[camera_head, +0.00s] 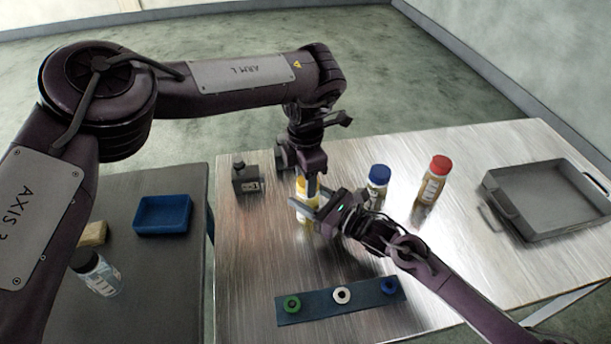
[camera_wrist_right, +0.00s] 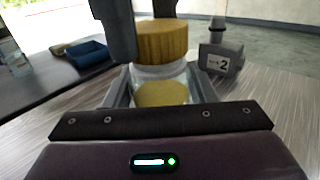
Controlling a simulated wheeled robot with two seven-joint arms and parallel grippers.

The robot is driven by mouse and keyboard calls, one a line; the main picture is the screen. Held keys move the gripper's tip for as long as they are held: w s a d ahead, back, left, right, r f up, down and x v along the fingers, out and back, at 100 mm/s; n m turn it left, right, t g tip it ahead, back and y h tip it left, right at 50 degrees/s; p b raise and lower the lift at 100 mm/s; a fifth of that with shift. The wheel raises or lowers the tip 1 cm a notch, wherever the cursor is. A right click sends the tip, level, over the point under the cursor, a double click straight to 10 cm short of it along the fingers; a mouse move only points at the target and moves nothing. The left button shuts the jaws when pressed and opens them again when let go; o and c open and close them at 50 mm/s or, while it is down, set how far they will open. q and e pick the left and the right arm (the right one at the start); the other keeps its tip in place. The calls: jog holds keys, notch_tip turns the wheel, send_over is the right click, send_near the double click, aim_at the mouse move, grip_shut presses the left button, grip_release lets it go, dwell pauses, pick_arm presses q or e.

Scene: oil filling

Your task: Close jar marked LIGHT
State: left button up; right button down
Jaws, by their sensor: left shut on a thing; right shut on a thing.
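A clear jar (camera_head: 305,211) with a yellow lid (camera_head: 301,184) stands at the middle left of the metal table; its marking cannot be read. In the right wrist view the lid (camera_wrist_right: 163,41) sits on top of the jar (camera_wrist_right: 161,74), with yellow contents low in the glass. My left gripper (camera_head: 311,183) comes down from above and is shut on the lid. Its dark finger also shows beside the lid in the wrist view. My right gripper (camera_head: 321,209) is shut around the jar's body from the right and front, hiding part of it.
A blue-capped jar (camera_head: 377,183) and a red-capped jar (camera_head: 434,180) stand to the right, before a grey tray (camera_head: 550,230). A dark block (camera_head: 245,180) is to the left. A blue strip (camera_head: 320,306) with three rings lies in front. The side table holds a blue bin (camera_head: 163,215) and a black-capped bottle (camera_head: 97,272).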

pick_arm(q)
jog(key=m, duration=0.4)
jog(key=shift+w+m, duration=0.2)
jog(key=shift+m, duration=0.2)
jog(key=m, duration=0.5)
jog(key=shift+w, duration=0.15)
jog(key=m, duration=0.5)
jog(key=shift+d, duration=0.1)
jog(key=m, duration=0.3)
jog(key=shift+w, duration=0.1)
jog(key=o, duration=0.9)
jog(key=shift+r, duration=2.25)
